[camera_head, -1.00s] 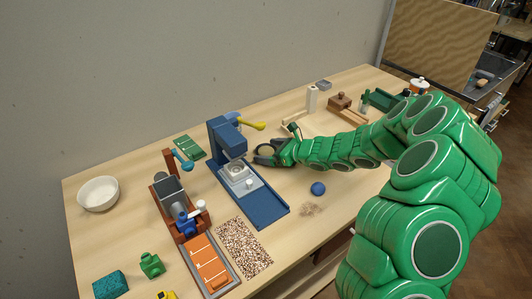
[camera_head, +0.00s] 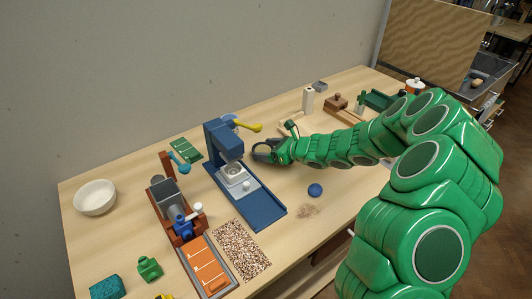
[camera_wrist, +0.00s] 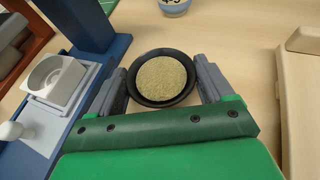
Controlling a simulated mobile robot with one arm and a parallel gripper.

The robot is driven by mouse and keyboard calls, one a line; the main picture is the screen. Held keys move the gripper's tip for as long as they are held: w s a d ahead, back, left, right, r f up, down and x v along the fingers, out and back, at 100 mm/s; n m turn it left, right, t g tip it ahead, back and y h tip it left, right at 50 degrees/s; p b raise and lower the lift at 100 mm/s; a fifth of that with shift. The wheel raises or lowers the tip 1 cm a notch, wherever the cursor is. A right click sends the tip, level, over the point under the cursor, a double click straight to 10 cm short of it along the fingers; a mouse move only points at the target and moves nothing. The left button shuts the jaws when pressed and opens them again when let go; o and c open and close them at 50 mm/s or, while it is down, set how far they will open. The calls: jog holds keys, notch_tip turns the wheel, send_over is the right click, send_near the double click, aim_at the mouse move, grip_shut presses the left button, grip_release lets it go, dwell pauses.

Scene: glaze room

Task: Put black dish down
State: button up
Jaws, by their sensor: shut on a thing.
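The black dish (camera_wrist: 160,101) is round and shallow, with a tan, grainy fill inside it. It sits between the two fingers of my gripper (camera_wrist: 162,92) in the wrist view, and the gripper is shut on its rim. In the head view my gripper (camera_head: 267,151) holds the dish just right of the blue press-like device (camera_head: 226,143). The arm hides part of the dish there. I cannot tell whether the dish touches the table (camera_head: 330,212).
The blue device also stands close at left in the wrist view (camera_wrist: 88,22). A blue-and-white jar (camera_wrist: 174,7) is beyond the dish, and a pale wooden piece (camera_wrist: 302,100) is at right. A blue ball (camera_head: 315,190) lies in front of my arm. A white bowl (camera_head: 95,197) stands far left.

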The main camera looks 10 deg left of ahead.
jog(key=s+d+r, duration=0.5)
jog(key=s+r, duration=0.7)
jog(key=s, duration=0.1)
jog(key=w+d+r+m+t+h, duration=0.4)
jog(key=w+d+m, duration=0.1)
jog(key=w+d, duration=0.4)
jog(key=w+d+r+m+t+h, duration=0.3)
jog(key=w+d, duration=0.6)
jog(key=d, duration=0.3)
jog(key=shift+w+d+r+m+t+h, duration=0.2)
jog(key=shift+r+m+t+h, duration=0.25)
jog(key=shift+m+h, duration=0.5)
